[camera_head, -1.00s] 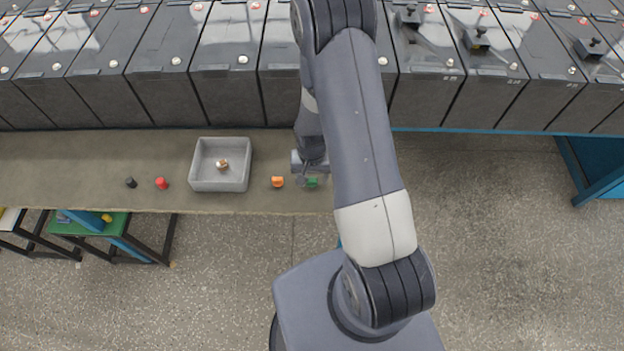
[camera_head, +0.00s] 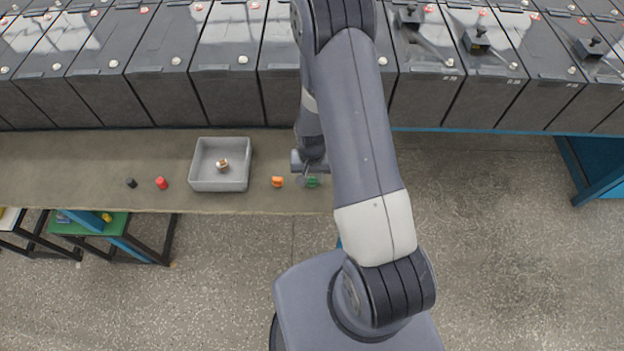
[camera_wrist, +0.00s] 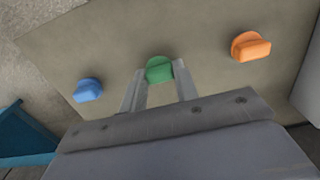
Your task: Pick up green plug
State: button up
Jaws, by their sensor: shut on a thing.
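The green plug (camera_wrist: 159,69) is at the tips of my gripper (camera_wrist: 160,76) in the wrist view, one finger on each side of it. The fingers are shut on it. In the head view the green plug (camera_head: 313,181) shows at the right end of the table's front part, just beside my gripper (camera_head: 305,178), partly hidden by my arm. I cannot tell whether the plug is touching the table or slightly above it.
An orange plug (camera_head: 277,181) stands left of the green one, and a blue plug (camera_wrist: 88,89) shows in the wrist view. A grey tray (camera_head: 219,185) holds a small item. Red (camera_head: 161,183) and black (camera_head: 131,183) plugs stand farther left. Battery rows (camera_head: 222,90) line the back.

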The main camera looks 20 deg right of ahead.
aim_at(312, 178)
jog(key=shift+r, duration=0.1)
notch_tip(312, 178, up, 10)
jog(key=b, duration=0.1)
dwell(0.6)
dwell(0.8)
